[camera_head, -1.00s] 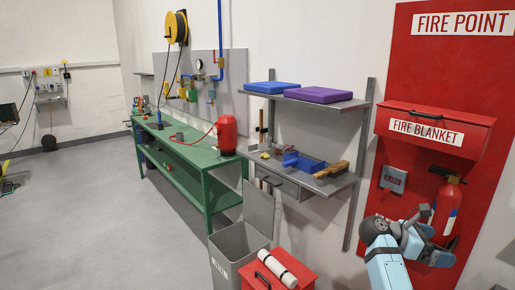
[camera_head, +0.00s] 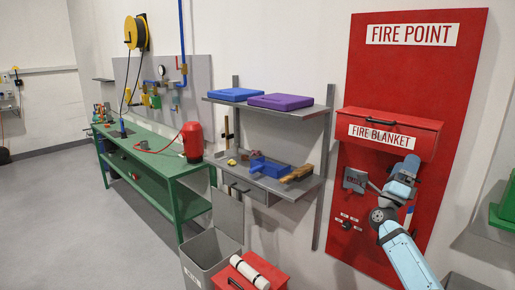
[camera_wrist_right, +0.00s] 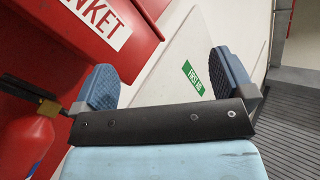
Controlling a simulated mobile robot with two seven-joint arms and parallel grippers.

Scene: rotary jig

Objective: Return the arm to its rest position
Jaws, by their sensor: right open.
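My right arm comes in from the lower right in the head view, bends at a dark joint and reaches up in front of the red fire point board (camera_head: 455,75). Its light blue end, with the right gripper (camera_head: 406,170), is just below the fire blanket box (camera_head: 425,142). In the right wrist view the gripper (camera_wrist_right: 166,82) is open, with two blue ridged pads wide apart and nothing between them. A white surface with a green first aid label (camera_wrist_right: 193,77) shows beyond the pads. My left gripper is not in view.
A fire extinguisher (camera_wrist_right: 22,142) is close at the left of the wrist view; my arm largely hides it in the head view. A grey alarm plate (camera_head: 355,180) is left of the arm. A wall shelf (camera_head: 285,183), grey bin (camera_head: 205,262) and green bench (camera_head: 165,165) stand further left.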

